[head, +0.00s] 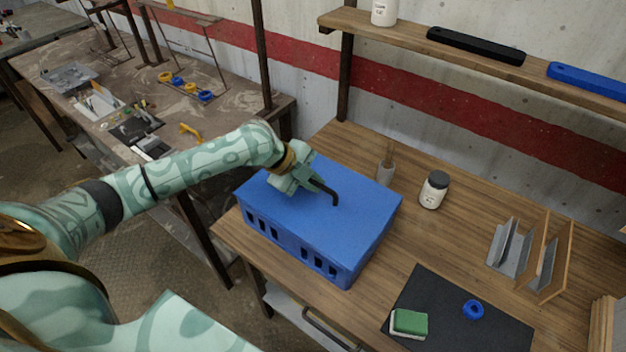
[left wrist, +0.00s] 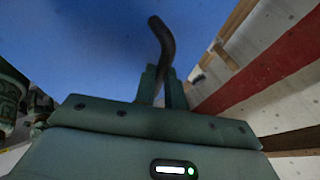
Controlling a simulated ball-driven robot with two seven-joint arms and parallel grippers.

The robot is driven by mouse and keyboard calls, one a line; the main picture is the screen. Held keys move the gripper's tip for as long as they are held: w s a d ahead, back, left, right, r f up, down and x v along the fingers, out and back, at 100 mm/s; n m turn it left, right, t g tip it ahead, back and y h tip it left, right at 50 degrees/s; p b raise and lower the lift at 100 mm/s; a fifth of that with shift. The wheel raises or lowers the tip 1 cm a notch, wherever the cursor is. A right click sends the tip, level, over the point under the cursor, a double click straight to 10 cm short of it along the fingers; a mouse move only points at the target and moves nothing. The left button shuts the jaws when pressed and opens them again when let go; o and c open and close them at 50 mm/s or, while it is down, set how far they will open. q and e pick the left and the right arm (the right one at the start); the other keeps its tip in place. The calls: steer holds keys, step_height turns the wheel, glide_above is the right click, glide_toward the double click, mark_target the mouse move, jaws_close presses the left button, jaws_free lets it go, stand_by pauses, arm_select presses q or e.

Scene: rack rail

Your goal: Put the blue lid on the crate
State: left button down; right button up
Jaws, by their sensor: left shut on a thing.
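The blue lid (head: 355,220) lies over the top of the blue crate (head: 292,250), which stands on the wooden table and has dark slots in its front wall. The lid looks level and lined up with the crate; I cannot tell whether a thin gap is left. My left gripper (head: 312,184) is above the lid's middle, shut on its dark bent handle (head: 332,194). In the left wrist view the handle (left wrist: 163,45) rises between the fingers, with the lid (left wrist: 80,40) filling the upper left. The crate's inside is hidden. My right gripper is not in view.
On the wooden table (head: 430,235), a grey holder (head: 386,173) and a dark-capped jar (head: 433,190) stand right of the crate. A dark mat (head: 450,335) holds a green sponge (head: 409,323) and a blue ring (head: 473,309). A shelf (head: 400,38) runs above the back.

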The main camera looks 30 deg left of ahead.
arm_select(q)
steer(key=c, duration=1.4)
jaws_free()
steer(key=p+v, duration=0.1)
steer(key=v, duration=1.5)
steer(key=shift+r+p, duration=0.15)
steer(key=shift+p, duration=0.25)
